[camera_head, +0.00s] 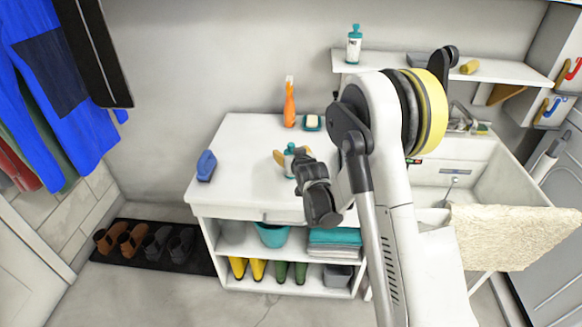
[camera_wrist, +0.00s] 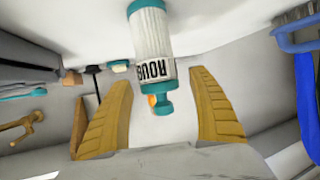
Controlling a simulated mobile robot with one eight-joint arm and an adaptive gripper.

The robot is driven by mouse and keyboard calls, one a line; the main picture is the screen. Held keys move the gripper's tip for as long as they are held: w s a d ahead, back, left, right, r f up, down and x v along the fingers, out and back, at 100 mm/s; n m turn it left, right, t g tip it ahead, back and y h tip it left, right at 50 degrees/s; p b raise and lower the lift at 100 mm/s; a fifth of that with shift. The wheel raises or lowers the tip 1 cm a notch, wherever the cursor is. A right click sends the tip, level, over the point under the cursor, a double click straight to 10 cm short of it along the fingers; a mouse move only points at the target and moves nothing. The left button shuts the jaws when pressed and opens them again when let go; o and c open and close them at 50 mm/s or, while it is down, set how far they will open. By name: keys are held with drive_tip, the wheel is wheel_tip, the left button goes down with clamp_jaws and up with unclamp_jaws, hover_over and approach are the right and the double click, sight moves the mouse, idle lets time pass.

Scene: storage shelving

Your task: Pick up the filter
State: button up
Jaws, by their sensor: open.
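No thing in view is plainly recognisable as a filter. A white bottle with teal ends and dark lettering (camera_head: 290,162) stands on the white counter (camera_head: 240,140) in the head view. It also shows large in the wrist view (camera_wrist: 152,42), upside down in the picture. My gripper (camera_head: 292,155) is at the bottle, partly hidden by my own wrist. In the wrist view its two yellow ridged fingers (camera_wrist: 161,90) are spread, one on each side of the bottle, with visible gaps. The gripper holds nothing.
An orange spray bottle (camera_head: 289,108) and a soap dish (camera_head: 312,123) stand behind the gripper. A blue brush (camera_head: 206,165) is at the counter's left end. A wall shelf (camera_head: 500,72) carries a similar bottle (camera_head: 354,46). A sink and beige towel (camera_head: 510,238) are right.

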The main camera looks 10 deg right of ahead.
drive_tip(key=c, duration=1.4)
drive_tip(key=shift+r, duration=0.1)
